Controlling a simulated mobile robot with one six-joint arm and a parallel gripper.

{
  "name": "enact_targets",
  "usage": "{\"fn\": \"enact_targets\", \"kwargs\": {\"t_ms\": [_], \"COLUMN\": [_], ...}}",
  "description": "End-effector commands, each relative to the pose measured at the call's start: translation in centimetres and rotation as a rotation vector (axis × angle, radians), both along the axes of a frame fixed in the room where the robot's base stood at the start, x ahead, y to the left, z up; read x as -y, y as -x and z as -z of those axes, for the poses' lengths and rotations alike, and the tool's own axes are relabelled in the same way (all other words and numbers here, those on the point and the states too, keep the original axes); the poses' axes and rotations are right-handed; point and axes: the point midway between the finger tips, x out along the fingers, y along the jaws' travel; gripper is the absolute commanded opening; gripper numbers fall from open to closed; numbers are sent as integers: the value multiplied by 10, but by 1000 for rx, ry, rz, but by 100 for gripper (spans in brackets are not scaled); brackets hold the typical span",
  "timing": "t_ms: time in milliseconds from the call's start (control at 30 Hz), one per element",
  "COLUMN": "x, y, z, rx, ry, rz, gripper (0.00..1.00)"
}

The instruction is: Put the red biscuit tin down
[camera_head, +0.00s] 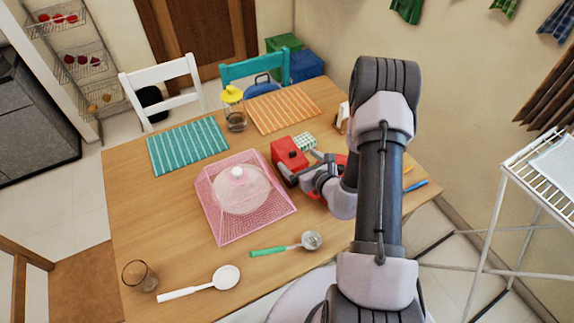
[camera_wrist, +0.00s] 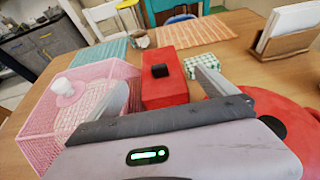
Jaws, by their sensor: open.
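The red biscuit tin (camera_head: 290,153) is a boxy red tin with a black knob. It stands upright on the wooden table (camera_head: 150,215), just right of the pink mesh cover. It also shows in the wrist view (camera_wrist: 166,84), straight ahead of my gripper. My gripper (camera_head: 298,170) is open and low at the tin's near side. In the wrist view, its right finger lies to the right of the tin. I cannot tell whether either finger touches the tin. The tin's lower near part is hidden by my gripper body.
The pink mesh cover (camera_head: 210,222) over a pale dome stands close left. A red round thing (camera_wrist: 275,112) with a black part lies close right. A green-and-white checked box (camera_head: 304,141) and a yellow-topped jar (camera_head: 234,108) stand behind.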

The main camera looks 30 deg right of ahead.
Motion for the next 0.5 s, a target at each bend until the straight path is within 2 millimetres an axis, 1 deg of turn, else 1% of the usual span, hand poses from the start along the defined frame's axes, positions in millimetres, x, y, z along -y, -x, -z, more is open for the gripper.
{"fn": "enact_targets", "kwargs": {"t_ms": [33,100,233,367,400,500], "x": [-2,-1,-1,-1,-1,-1], "y": [-10,-21,-34,-56,-63,-73], "z": [6,11,18,36,37,40], "rx": [1,1,1,1,1,1], "ry": [1,1,1,0,1,1], "rz": [-3,-1,-1,-2,-4,-4], "gripper": [96,96,96,96,96,96]}}
